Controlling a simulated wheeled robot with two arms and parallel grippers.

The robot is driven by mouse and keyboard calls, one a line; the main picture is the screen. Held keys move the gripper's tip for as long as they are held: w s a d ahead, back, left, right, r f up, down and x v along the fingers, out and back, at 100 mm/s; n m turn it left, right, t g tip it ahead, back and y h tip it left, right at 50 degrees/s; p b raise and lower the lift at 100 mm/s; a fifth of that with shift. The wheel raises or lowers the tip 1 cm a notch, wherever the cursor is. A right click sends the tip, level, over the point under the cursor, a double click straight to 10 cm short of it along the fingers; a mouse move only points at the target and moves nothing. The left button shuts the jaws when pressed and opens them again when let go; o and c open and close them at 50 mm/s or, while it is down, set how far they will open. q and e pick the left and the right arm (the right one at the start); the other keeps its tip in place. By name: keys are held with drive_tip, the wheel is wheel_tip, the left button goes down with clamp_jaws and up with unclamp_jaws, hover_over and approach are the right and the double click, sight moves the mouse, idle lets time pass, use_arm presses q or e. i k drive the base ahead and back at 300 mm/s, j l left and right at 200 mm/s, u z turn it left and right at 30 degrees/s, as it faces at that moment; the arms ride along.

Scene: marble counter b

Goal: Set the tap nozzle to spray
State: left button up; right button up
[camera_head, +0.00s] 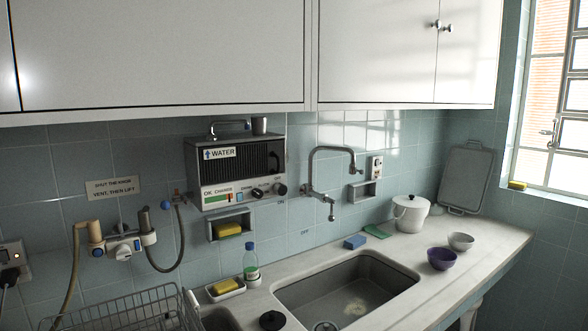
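A metal wall tap (313,168) stands on the tiled wall above the sink. Its spout arches up and to the right, and a small nozzle (352,168) hangs at its end. A lower metal piece (331,208) reaches out from the tap's base. The nozzle is too small in this view to tell its setting, and no water is seen coming from it. Neither of my grippers is in view.
The sink (290,293) lies below the tap. A water unit (236,172) hangs to its left, beside hoses and valves (122,250). A bottle (250,262), blue sponge (355,241), white lidded pot (410,213) and bowls (442,258) stand around the sink. A wire rack (130,312) is at front left.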

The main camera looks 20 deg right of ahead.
sight(353, 168)
drive_tip(key=l+u, duration=0.35)
drive_tip(key=l, duration=0.15)
drive_tip(key=l+u, duration=0.35)
drive_tip(key=l, duration=0.15)
drive_tip(key=l+u, duration=0.3)
drive_tip(key=l, duration=0.25)
